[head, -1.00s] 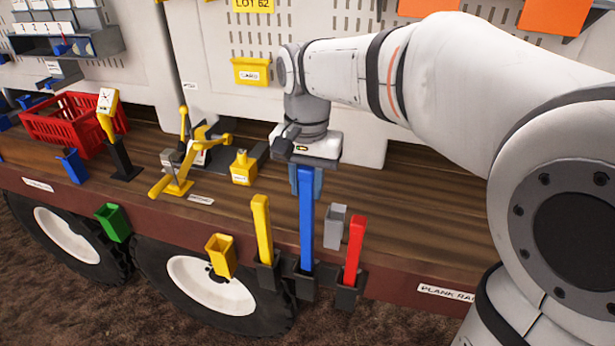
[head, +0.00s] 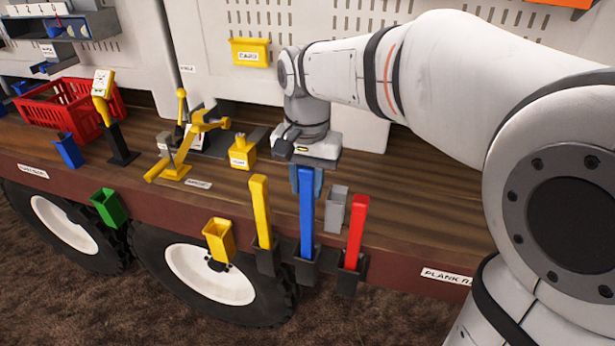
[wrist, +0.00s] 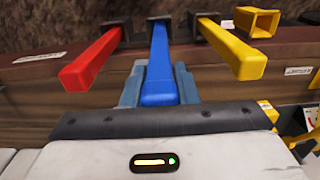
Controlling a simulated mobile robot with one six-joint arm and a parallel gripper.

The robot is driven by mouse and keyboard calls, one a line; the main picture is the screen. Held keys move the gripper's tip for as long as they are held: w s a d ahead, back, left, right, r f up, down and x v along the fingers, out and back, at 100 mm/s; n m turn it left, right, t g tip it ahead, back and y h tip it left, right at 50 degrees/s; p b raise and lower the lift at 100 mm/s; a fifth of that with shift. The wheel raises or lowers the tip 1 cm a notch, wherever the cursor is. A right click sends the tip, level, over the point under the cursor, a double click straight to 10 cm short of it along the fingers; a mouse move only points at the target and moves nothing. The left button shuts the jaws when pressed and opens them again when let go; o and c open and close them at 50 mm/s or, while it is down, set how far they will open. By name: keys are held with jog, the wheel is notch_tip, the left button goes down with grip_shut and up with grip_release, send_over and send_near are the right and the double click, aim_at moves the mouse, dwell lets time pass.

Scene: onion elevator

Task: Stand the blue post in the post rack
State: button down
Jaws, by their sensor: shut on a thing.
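The blue post (head: 306,215) stands upright in the middle socket of the dark post rack (head: 306,270). A yellow post (head: 261,212) stands in the socket to its left and a red post (head: 355,240) in the one to its right. The blue post's top is about level with the yellow post's top. My gripper (head: 306,181) is above the rack and shut on the upper end of the blue post. In the wrist view, its blue-grey fingers (wrist: 158,86) flank the post, which runs to its socket. The post's lower end is hidden inside the socket.
A grey holder (head: 335,208) stands close behind the blue and red posts. Yellow (head: 219,240) and green (head: 109,208) holders hang on the front edge to the left. A yellow lever device (head: 186,150) and a red basket (head: 62,108) stand further left. The plank top at right is clear.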

aim_at(307, 200)
jog(key=shift+f+b, duration=1.5)
jog(key=shift+f, duration=0.75)
jog(key=c, duration=1.1)
grip_release()
jog(key=shift+o, duration=0.2)
jog(key=shift+r, duration=0.1)
